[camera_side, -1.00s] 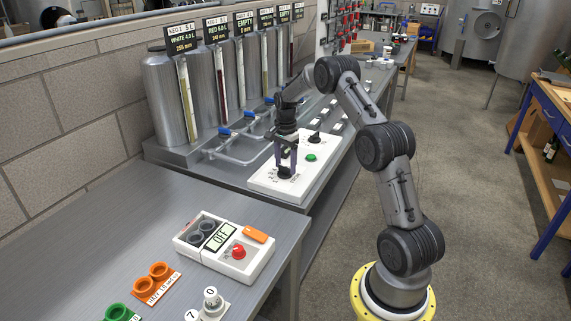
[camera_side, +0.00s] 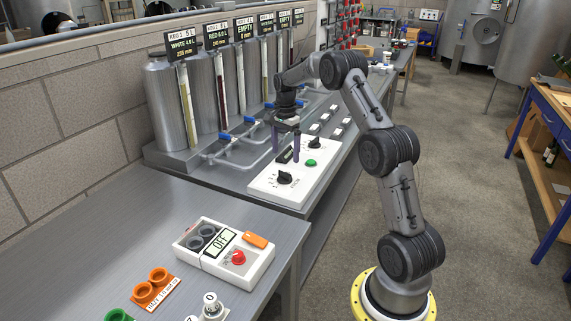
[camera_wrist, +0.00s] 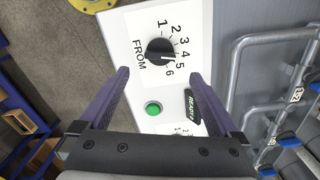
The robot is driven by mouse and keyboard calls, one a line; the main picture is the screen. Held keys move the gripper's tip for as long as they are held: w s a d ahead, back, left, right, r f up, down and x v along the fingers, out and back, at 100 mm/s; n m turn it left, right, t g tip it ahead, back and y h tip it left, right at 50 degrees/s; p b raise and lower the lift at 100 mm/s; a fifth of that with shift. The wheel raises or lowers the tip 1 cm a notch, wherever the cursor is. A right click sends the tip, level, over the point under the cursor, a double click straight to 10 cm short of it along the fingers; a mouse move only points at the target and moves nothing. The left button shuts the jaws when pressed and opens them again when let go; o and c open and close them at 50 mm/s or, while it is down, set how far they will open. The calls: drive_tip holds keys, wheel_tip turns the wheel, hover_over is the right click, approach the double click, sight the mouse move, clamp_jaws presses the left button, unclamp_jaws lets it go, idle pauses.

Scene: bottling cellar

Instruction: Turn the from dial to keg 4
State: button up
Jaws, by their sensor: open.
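A green button (camera_wrist: 153,108) and a READY display (camera_wrist: 192,106) sit beside the dial on the panel. A second black dial (camera_side: 315,142) is farther back. Metal pipes (camera_wrist: 236,75) with blue-handled valves (camera_side: 224,135) run alongside the panel.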

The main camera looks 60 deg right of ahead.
wheel_tip(320, 180, up, 7)
idle(0.3)
drive_tip(key=shift+a+f, duration=0.1)
